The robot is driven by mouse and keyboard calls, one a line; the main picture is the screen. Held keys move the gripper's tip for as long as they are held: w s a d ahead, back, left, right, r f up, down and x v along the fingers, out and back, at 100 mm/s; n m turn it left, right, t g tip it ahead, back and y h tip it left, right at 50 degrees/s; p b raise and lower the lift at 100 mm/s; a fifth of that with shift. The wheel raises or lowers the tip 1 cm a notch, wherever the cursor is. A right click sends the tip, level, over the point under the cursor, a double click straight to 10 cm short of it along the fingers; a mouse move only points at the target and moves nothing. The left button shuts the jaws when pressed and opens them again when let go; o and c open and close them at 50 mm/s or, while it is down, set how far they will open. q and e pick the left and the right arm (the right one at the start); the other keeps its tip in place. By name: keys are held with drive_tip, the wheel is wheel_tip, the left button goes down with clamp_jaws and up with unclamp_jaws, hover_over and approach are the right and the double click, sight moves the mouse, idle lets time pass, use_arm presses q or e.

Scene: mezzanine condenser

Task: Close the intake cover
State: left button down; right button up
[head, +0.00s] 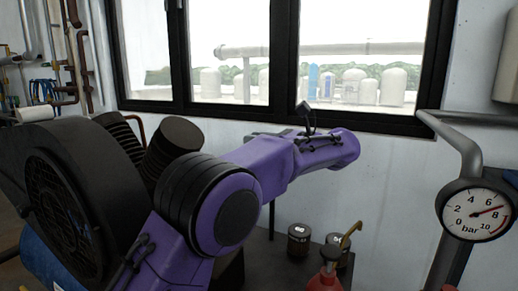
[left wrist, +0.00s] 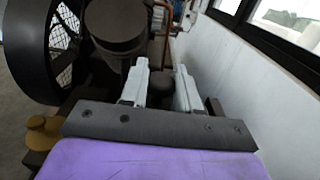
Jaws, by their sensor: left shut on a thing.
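My left gripper (left wrist: 161,70) shows in the left wrist view with its two pale fingers on either side of a small dark round piece (left wrist: 160,86). It is shut on this piece, which may be part of the intake cover; its outline is mostly hidden. A dark cylinder (left wrist: 114,28) stands just beyond the left finger; it also shows in the head view (head: 174,146). My right gripper is in neither view.
A large black fan guard (head: 60,195) fills the left of the head view, close to my arm. The window wall (head: 400,165) runs behind. A pressure gauge (head: 476,212) on a grey pipe stands at right. Small jars (head: 299,240) and a red oil can (head: 326,278) stand low in front.

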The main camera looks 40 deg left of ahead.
use_arm(q)
drive_tip(key=shift+f, duration=0.15)
idle(0.3)
drive_tip(key=c, duration=0.9)
unclamp_jaws()
drive_tip(key=shift+o, duration=0.2)
drive_tip(key=shift+d, duration=0.15)
drive_tip(key=p+v, duration=0.2)
drive_tip(key=v, duration=0.8)
drive_tip(key=shift+d, duration=0.2)
